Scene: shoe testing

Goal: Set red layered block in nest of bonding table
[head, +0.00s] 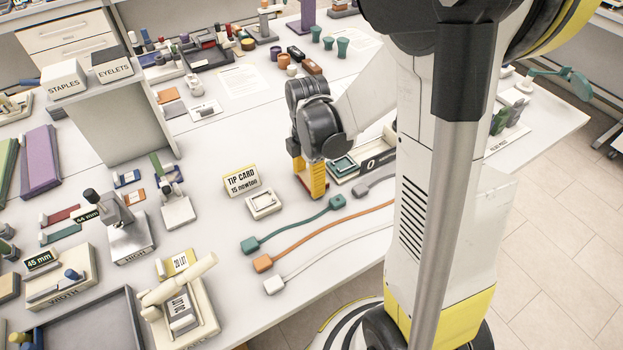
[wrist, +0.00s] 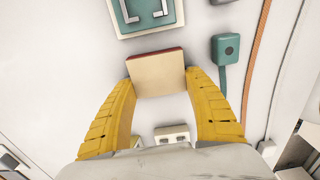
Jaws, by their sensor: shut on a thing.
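My gripper (head: 314,184) (wrist: 160,80) is low over the bench, its yellow fingers shut on the red layered block (wrist: 157,76). In the wrist view the block shows a broad beige face with a thin red layer along its far edge. The bonding table (wrist: 180,22) lies just beyond the block, a pale base with a teal square nest (wrist: 133,21) marked by white corner brackets. The block is apart from the nest in that view. In the head view the teal nest (head: 344,166) is right of my gripper. The block's height above the bench is unclear.
A teal pad on a cable (wrist: 226,48) lies right of the block in the wrist view; orange and white cables (head: 320,233) run nearby. A tip card (head: 241,179) and a small pale fixture (head: 263,204) stand left of my gripper. A black display (head: 378,161) adjoins the nest.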

